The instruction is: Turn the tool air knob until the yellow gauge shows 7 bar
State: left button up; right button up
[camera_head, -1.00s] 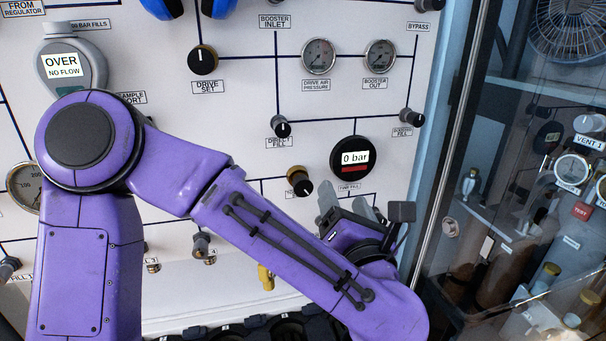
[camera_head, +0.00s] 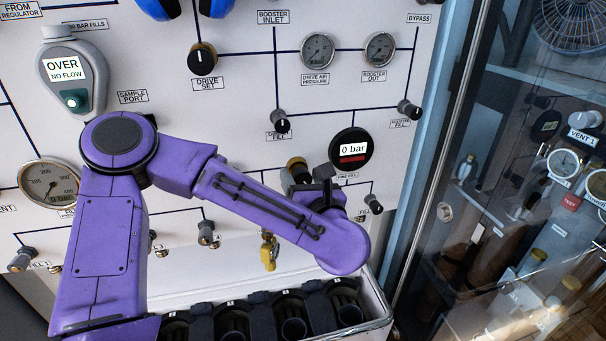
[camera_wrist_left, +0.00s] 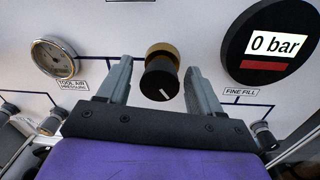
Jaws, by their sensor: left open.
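A black knob with a white pointer line and a brass collar (camera_wrist_left: 162,75) shows in the left wrist view; its own label is hidden. My left gripper (camera_wrist_left: 158,72) is open, with one finger on each side of this knob and visible gaps. In the head view the knob (camera_head: 297,169) is partly covered by my left gripper (camera_head: 318,187). The small round tool air pressure gauge (camera_wrist_left: 54,57), with a pale yellowish face, is left of the knob; its reading is too small to tell. My arm hides it in the head view. My right gripper is not in view.
A dark round display reading 0 bar (camera_head: 351,150) is to the right of the knob, above the fine fill label. The drive set knob (camera_head: 202,59) is higher up. A rack (camera_head: 375,322) with dark holders stands below. A glass door (camera_head: 500,200) is at the right.

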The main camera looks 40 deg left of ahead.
pick_arm(q)
jog(key=c, duration=1)
jog(key=m+b, duration=0.2)
jog(key=shift+f+m, duration=0.15)
jog(key=shift+m, duration=0.15)
jog(key=shift+m+b, duration=0.4)
jog(key=shift+m, duration=0.7)
jog(key=o, duration=1)
jog(key=shift+w, duration=0.1)
jog(key=shift+d, duration=0.1)
